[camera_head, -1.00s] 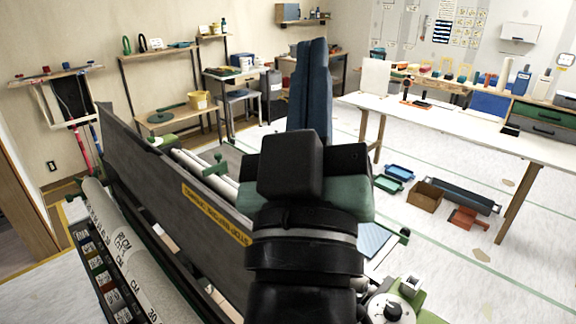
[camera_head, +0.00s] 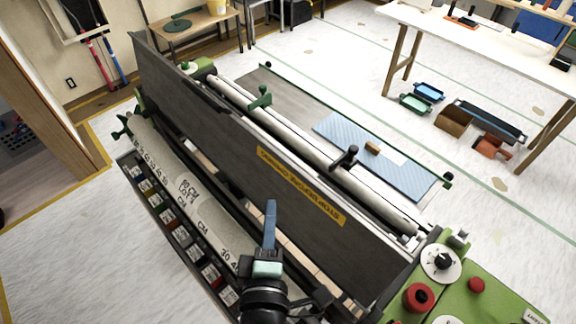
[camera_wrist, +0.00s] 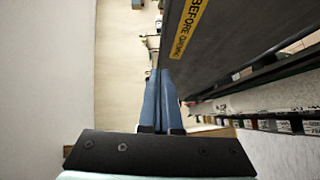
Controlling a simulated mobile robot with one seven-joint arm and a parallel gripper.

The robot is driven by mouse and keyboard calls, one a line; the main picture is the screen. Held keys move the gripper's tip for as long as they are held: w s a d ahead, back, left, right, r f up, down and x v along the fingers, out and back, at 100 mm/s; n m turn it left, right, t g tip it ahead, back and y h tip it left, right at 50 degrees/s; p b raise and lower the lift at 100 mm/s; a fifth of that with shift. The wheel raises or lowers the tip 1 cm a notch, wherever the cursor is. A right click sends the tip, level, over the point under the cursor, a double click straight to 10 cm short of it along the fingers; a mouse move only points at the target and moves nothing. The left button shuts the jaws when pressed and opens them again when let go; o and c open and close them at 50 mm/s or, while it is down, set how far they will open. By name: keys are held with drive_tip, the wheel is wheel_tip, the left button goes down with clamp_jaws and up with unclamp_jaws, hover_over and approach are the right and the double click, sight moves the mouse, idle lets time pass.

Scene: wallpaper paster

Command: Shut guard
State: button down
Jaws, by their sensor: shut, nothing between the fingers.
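The guard (camera_head: 220,130) is a long dark grey panel with a yellow warning label, on the green pasting machine (camera_head: 490,300). It stands raised, tilted on edge, between the rollers. My gripper (camera_head: 270,206) has its blue fingers together, with nothing between them. In the head view it is in front of the guard's near face, below the label. The wrist view shows the shut fingers (camera_wrist: 160,75) left of the guard (camera_wrist: 235,45), close to it; I cannot tell whether they touch. The guard's lower right part is partly hidden by my arm.
A printed paper roll (camera_head: 190,190) lies along the near side, beside a strip of labelled blocks (camera_head: 180,235). Behind the guard are a pale roller (camera_head: 300,145) and a blue ribbed sheet (camera_head: 350,140).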

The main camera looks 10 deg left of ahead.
drive_tip(key=p, duration=0.2)
approach(288, 158)
drive_tip(key=w+a, duration=0.2)
drive_tip(key=a, duration=0.1)
drive_tip(key=shift+w+d+f+p, duration=0.2)
drive_tip(key=shift+w+d, duration=0.2)
drive_tip(key=shift+w, duration=0.2)
drive_tip(key=shift+w+d+f+p, duration=0.15)
drive_tip(key=shift+w+d, duration=0.2)
drive_tip(key=shift+w, duration=0.3)
drive_tip(key=shift+w+d+f+p, duration=0.1)
drive_tip(key=shift+w+d+p, duration=0.1)
drive_tip(key=shift+w+d, duration=0.3)
drive_tip(key=shift+w+a, duration=0.1)
drive_tip(key=shift+w, duration=0.1)
